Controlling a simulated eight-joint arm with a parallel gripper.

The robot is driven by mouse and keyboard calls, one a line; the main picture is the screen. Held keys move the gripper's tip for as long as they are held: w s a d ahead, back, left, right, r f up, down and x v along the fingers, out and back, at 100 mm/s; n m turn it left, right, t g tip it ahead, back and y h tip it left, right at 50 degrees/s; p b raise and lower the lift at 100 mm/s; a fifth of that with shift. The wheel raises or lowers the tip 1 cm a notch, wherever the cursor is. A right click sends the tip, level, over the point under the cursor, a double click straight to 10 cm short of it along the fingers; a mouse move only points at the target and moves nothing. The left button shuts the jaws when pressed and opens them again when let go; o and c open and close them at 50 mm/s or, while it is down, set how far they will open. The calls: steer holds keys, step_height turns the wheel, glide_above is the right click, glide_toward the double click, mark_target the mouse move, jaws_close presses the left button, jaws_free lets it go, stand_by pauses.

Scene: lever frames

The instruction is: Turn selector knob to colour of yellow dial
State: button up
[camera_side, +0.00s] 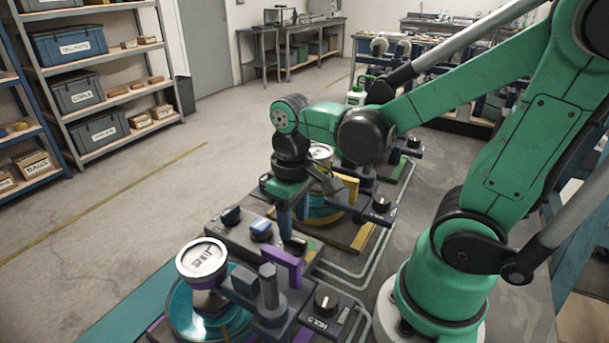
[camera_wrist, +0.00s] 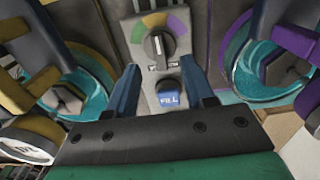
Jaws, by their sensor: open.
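The selector knob (camera_wrist: 159,47) is dark, on a grey panel (camera_wrist: 146,84) below an arc of green, yellow and purple sectors. Its white mark appears to point up, roughly at the yellow sector (camera_wrist: 155,20). The yellow-rimmed dial (camera_wrist: 32,142) is at lower left in the wrist view; in the side view it is partly hidden behind my arm (camera_side: 320,152). My gripper (camera_wrist: 163,88) is open and empty. Its fingers are apart on either side of the blue FILL button (camera_wrist: 168,95), with the knob beyond the fingertips. In the side view my gripper (camera_side: 292,218) points down over the panel.
A purple-rimmed dial (camera_side: 203,258) stands over a teal vessel at the front. Teal vessels flank the panel in the wrist view, with a yellow handle (camera_side: 348,186) and a purple handle (camera_side: 284,264) close by.

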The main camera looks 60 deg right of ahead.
steer(key=shift+r, duration=0.9)
steer(key=shift+w+a+r+t, duration=0.25)
steer(key=shift+w+r+t, duration=0.35)
steer(key=shift+t, duration=0.6)
steer(key=shift+w+a+r+t, duration=0.25)
steer(key=shift+w+r+t, duration=0.4)
steer(key=shift+t, duration=0.55)
steer(key=shift+w+a+r+t, duration=0.25)
steer(key=shift+w+r+t, duration=0.35)
steer(key=shift+t, duration=0.6)
